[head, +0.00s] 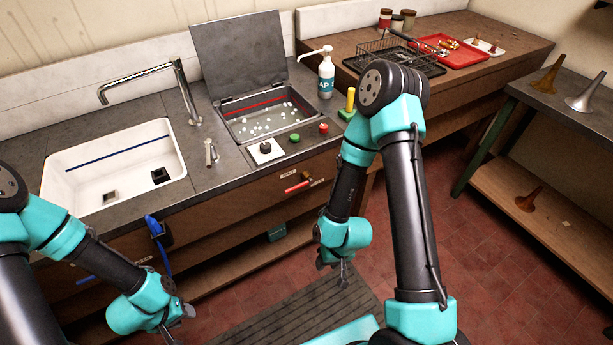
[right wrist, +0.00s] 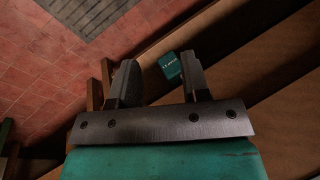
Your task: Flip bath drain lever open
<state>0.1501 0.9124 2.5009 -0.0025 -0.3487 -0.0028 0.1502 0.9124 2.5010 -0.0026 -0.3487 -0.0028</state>
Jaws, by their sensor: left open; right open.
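The bath (head: 232,108) is a steel-rimmed tank set in the counter, holding liquid with pale bits afloat and its grey lid (head: 238,52) raised. A red-handled lever (head: 297,187) sticks out from the cabinet front below the bath; it looks like the drain lever. My right gripper (head: 335,274) hangs low in front of the cabinet, below and right of the lever, apart from it. In the right wrist view its jaws (right wrist: 160,82) are open and empty; the lever is not seen there. My left gripper (head: 176,328) is open, low at the left, away from the lever.
A white sink (head: 120,190) with a tap (head: 180,90) is left of the bath. A blue hose (head: 158,235) hangs at the cabinet front. A teal box (right wrist: 171,66) sits below the counter. The floor mat (head: 280,320) is clear.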

